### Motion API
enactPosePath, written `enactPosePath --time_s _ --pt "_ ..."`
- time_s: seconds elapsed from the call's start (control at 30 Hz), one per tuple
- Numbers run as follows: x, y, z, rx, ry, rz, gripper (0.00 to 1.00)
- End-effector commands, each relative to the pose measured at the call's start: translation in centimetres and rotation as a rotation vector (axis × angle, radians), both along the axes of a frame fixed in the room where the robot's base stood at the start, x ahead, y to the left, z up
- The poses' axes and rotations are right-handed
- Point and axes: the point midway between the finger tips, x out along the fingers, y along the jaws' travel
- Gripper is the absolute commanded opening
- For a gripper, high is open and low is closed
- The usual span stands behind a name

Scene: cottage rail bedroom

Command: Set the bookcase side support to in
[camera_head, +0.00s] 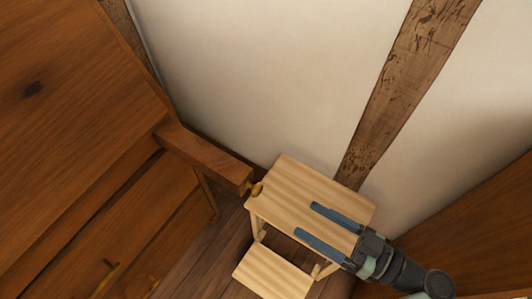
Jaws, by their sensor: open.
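The side support (204,157) is a reddish-brown wooden bar. It sticks out from the front of the dark wood bookcase (70,110) on the left, toward the middle of the picture. A small brass knob (257,189) sits on its outer end. My gripper (305,218) is open and empty, with two blue-grey fingers pointing left. It appears over the top of a light wood step stool, to the right of and a little below the knob. The fingers are apart from the knob. I cannot tell the height gap between them.
The striped light wood step stool (292,180) stands by the support's end, with a lower step (272,275). A cream wall (270,70) with a timber post (405,80) is behind. Brown wood furniture (480,240) is at lower right. Drawers with brass pulls are lower left.

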Motion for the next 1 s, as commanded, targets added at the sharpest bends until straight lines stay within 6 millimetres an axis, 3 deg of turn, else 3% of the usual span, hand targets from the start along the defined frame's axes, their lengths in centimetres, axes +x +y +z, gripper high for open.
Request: enactPosePath --time_s 0.23,0.7,1.0 --pt "-0.3 0.8 0.6 0.022 -0.026 0.006 0.72" --pt "4.8 7.9 0.6 0.021 -0.024 0.006 0.72" --pt "6.3 9.7 0.5 0.020 -0.024 0.002 0.72"
